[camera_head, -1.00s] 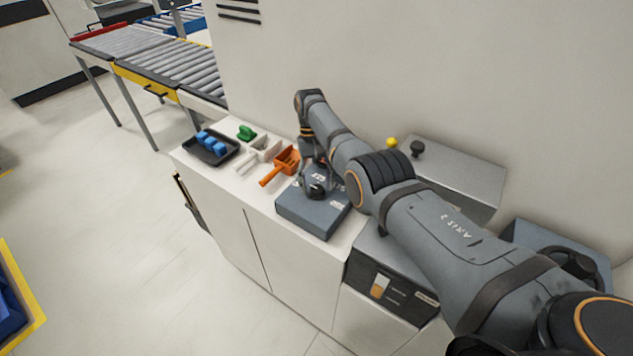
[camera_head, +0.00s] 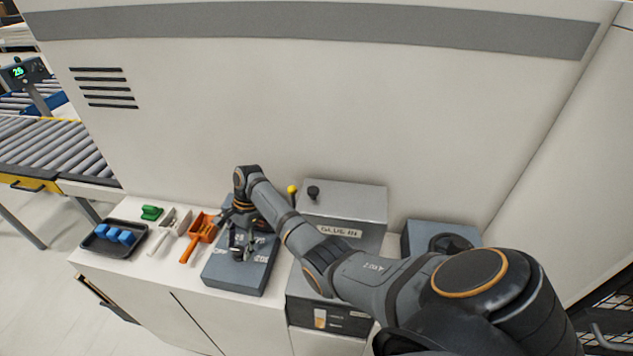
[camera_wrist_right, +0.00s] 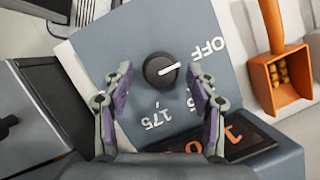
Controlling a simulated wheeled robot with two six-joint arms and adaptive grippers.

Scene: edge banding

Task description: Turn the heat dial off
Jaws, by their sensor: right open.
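The heat dial (camera_wrist_right: 160,68) is a round black knob with a white pointer line, on the top face of a blue-grey control box (camera_wrist_right: 215,80). In the right wrist view the pointer aims right and slightly up, below the white OFF mark (camera_wrist_right: 208,48); a 175 mark lies below the knob. My right gripper (camera_wrist_right: 160,76) is open, and its two fingertips appear on either side of the knob with gaps; contact is not visible. In the head view my right gripper (camera_head: 243,236) is over the control box (camera_head: 228,274) and partly covers the dial. My left gripper is not in view.
Left of the box are an orange scoop (camera_head: 203,229), a white scoop (camera_head: 172,221), a green object (camera_head: 152,212) and a black tray (camera_head: 101,249) with blue blocks. Right of it stands a grey GLUE IN unit (camera_head: 352,205) with yellow and black knobs. A wall rises behind.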

